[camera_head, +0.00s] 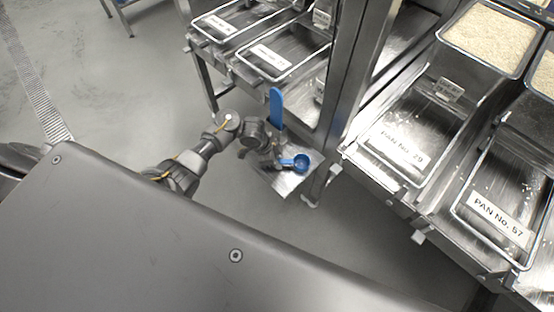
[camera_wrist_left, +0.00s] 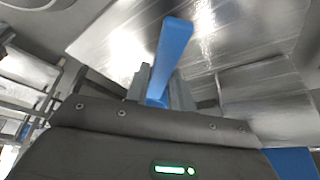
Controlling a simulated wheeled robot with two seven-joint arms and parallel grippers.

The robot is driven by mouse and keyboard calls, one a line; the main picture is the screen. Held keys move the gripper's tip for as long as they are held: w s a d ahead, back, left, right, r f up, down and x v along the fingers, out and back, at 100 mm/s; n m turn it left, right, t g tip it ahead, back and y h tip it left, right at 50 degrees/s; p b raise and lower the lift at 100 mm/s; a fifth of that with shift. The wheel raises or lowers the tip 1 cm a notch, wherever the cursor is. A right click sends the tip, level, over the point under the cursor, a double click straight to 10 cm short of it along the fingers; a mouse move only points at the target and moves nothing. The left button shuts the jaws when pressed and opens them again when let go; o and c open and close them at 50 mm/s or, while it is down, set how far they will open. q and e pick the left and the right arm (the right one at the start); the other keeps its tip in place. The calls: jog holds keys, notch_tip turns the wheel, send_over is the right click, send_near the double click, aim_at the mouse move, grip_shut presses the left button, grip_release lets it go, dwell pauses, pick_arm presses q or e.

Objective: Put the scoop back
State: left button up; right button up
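The bowl cannot be made out there. My right gripper is not in view.
A steel post (camera_head: 343,75) stands just right of the scoop. Steel racks hold pans, including PAN No. 29 (camera_head: 371,142) and PAN No. 57 (camera_head: 462,208). A container of rice (camera_head: 446,38) is at the upper right. The floor at left is clear.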

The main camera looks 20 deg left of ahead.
pick_arm(q)
jog(key=o, duration=0.3)
jog(key=shift+r, duration=0.15)
jog(key=p+v, duration=0.5)
jog(key=v, duration=0.7)
jog(key=shift+d, duration=0.15)
